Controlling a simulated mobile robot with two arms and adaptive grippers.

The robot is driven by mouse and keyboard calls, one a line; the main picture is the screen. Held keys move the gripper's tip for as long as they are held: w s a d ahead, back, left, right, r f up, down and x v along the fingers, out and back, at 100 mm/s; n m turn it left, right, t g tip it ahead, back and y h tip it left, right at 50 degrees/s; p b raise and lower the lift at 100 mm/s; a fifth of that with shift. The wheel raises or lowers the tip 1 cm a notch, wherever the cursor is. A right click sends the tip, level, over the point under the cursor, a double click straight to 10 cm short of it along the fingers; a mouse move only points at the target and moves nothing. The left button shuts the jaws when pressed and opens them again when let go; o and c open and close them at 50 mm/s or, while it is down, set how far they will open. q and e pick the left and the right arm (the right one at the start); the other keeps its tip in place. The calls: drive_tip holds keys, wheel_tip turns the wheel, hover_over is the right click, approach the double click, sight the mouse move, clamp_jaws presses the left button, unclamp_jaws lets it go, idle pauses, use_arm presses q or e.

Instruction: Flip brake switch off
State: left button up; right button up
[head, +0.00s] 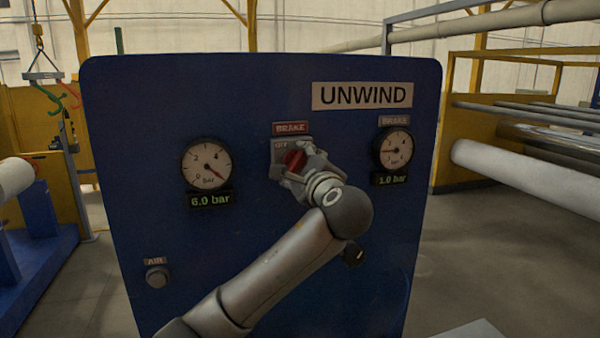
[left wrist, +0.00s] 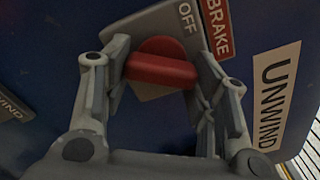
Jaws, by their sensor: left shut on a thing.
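The brake switch (head: 294,159) is a red rotary knob on a grey plate marked OFF, under a red BRAKE label (head: 291,128) on the blue UNWIND panel. My left gripper (head: 288,172) reaches it from below right. In the left wrist view the red knob (left wrist: 162,70) lies between the two fingers of my left gripper (left wrist: 160,85), which is shut on it. The knob's bar spans from finger to finger. The OFF mark (left wrist: 188,18) shows beside the knob. The rest of the plate's markings are hidden by the gripper. My right gripper is not in view.
The blue panel (head: 130,200) also bears a left gauge (head: 207,163) reading 6.0 bar, a right gauge (head: 392,148) reading 1.0 bar and an AIR knob (head: 157,276). A dark knob (head: 353,255) sits below my wrist.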

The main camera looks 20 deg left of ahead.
use_arm(q)
drive_tip(key=n+b, duration=0.3)
drive_tip(key=shift+d+f+n, duration=0.1)
drive_tip(key=shift+f+n, duration=0.2)
drive_tip(key=n+b, duration=0.3)
drive_tip(key=n, duration=0.1)
drive_tip(key=shift+r+n, duration=0.1)
drive_tip(key=shift+n, duration=0.2)
drive_tip(key=n+b, duration=0.2)
drive_tip(key=n, duration=0.2)
drive_tip(key=shift+r+b, duration=0.1)
drive_tip(key=shift+b, duration=0.2)
drive_tip(key=shift+r+n+b, duration=0.1)
drive_tip(key=shift+n+b, duration=0.5)
drive_tip(key=shift+n, duration=1.1)
drive_tip(key=o, duration=1)
drive_tip(key=shift+r, duration=0.1)
drive_tip(key=shift+o, duration=0.2)
drive_tip(key=shift+s+r, duration=0.1)
drive_tip(key=shift+r, duration=0.05)
